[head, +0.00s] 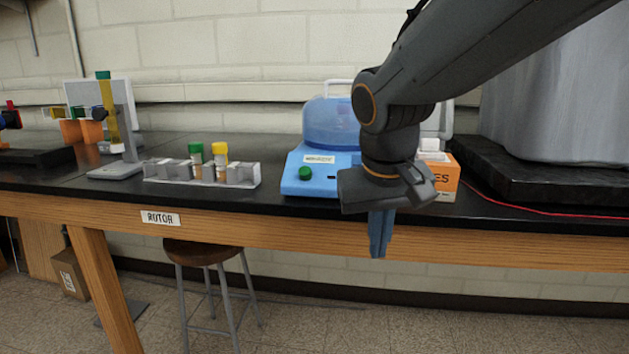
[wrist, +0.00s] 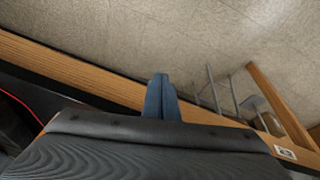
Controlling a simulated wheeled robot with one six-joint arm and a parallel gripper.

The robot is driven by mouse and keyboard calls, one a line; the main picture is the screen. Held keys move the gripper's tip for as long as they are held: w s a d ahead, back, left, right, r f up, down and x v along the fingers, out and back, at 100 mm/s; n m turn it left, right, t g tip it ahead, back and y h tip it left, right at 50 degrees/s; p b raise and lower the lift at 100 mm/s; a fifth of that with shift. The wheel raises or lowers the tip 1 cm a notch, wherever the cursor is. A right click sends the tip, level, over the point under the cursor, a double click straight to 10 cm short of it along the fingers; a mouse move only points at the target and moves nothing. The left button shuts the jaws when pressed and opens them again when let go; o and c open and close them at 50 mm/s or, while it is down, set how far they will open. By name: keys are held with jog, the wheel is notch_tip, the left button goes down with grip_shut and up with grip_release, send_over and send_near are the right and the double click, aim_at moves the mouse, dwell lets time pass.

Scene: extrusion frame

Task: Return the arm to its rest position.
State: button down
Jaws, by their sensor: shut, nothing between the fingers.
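My gripper (head: 379,250) points down in front of the bench's front edge in the head view, with its blue fingers together and nothing between them. The arm reaches in from the upper right and hides part of the blue centrifuge and the orange box. In the wrist view my gripper (wrist: 161,80) shows shut and empty, with the floor and the bench's wooden edge beyond it.
On the black bench (head: 60,177) stand a blue centrifuge (head: 300,172), a grey rack (head: 160,171) with green-capped and yellow-capped tubes, an orange box (head: 446,175) and a large grey vessel (head: 560,100). A stool (head: 203,252) stands below. Floor in front is clear.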

jog(key=s+d+f+g+y, duration=0.1)
jog(key=s+d+f+g, duration=0.15)
jog(key=s+f, duration=0.85)
jog(key=s+d+r+m+p, duration=0.1)
jog(key=d+r+p, duration=0.5)
jog(key=p, duration=0.7)
jog(key=shift+s+r+g+p, duration=0.35)
jog(key=shift+r+g, duration=0.1)
jog(key=shift+r, duration=0.5)
jog(key=shift+w, duration=0.1)
